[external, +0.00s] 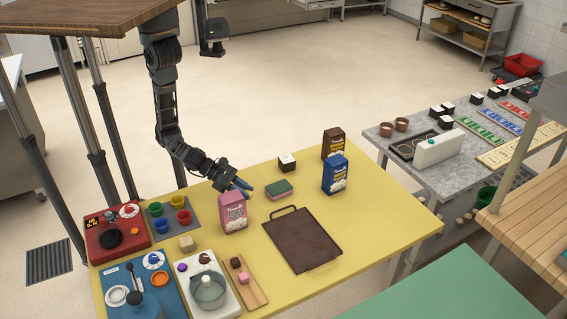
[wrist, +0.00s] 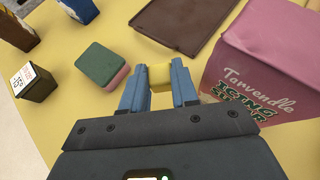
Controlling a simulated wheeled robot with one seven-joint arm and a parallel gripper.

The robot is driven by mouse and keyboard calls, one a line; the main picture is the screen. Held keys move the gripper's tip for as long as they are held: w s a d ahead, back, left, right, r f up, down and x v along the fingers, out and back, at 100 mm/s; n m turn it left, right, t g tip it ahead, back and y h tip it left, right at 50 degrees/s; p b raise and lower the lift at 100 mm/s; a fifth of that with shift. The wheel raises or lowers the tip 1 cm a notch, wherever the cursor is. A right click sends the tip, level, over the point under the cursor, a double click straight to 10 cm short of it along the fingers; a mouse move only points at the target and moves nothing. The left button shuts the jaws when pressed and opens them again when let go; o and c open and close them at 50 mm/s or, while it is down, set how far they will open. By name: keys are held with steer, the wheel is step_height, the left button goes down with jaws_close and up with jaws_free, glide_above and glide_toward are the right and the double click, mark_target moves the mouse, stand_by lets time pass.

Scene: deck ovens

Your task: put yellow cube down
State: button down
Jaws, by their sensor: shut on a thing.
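In the wrist view a yellow cube (wrist: 159,76) sits between the two blue fingertips of my gripper (wrist: 159,84), which is shut on it. In the external view my gripper (external: 240,187) is low over the yellow table, just behind the pink icing sugar box (external: 233,212). I cannot make out the cube in the external view. The wrist view shows the pink box (wrist: 265,55) close to the right of the fingers. Whether the cube touches the table is hard to tell.
A green and pink sponge (external: 279,190) lies right of my gripper, with a dark brown tray (external: 302,240) in front of it. A black and white box (external: 287,163), a blue box (external: 335,175) and a brown box (external: 333,143) stand farther back. Colored cups (external: 170,211) stand left.

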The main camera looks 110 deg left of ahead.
steer(key=shift+f, duration=3)
steer(key=shift+f, duration=0.1)
steer(key=c, duration=0.9)
jaws_free()
steer(key=shift+o, duration=0.2)
